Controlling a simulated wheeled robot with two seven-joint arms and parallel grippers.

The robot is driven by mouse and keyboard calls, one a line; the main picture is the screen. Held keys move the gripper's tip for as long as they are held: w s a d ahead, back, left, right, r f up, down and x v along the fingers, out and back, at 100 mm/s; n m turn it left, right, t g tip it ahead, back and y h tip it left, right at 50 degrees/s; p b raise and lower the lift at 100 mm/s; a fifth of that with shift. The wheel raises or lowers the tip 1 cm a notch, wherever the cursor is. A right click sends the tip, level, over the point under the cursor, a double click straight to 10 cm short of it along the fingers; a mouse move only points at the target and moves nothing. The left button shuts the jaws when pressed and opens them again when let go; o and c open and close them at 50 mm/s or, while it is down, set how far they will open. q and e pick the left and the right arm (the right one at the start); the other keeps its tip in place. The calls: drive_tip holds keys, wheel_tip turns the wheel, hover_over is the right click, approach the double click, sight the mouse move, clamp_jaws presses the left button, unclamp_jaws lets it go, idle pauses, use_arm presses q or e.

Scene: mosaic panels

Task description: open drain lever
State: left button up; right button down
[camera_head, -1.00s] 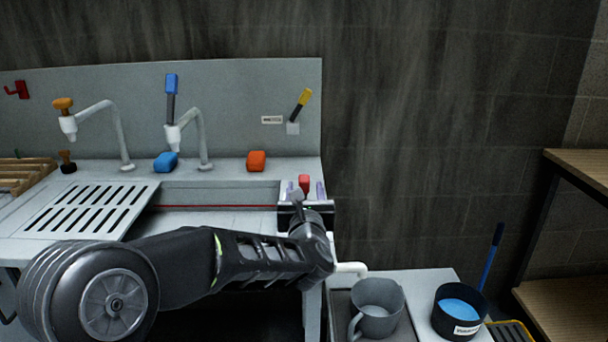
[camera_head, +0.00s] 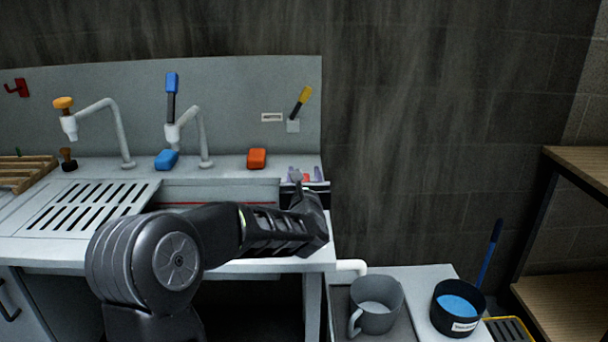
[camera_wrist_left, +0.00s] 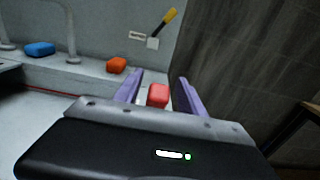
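A lever with a yellow grip and black shaft (camera_head: 301,101) is on a small pale plate on the grey back panel, tilted up to the right; it also shows in the left wrist view (camera_wrist_left: 163,28). A small label is left of it. A red block-like handle (camera_wrist_left: 158,95) is at the right end of the sink counter; its base is hidden. My left gripper (camera_head: 305,174) is open, with its purple fingers apart on either side of the red handle in the left wrist view (camera_wrist_left: 159,92). I cannot tell whether they touch it. My right gripper is not in view.
A blue block (camera_head: 166,160) and an orange block (camera_head: 257,159) sit on the rear ledge. Two faucets (camera_head: 119,130) (camera_head: 204,138) stand behind the sink. A grey mug (camera_head: 376,304) and a black pot (camera_head: 458,308) stand at the lower right.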

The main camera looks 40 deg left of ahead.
use_arm(q)
clamp_jaws()
idle(1.3)
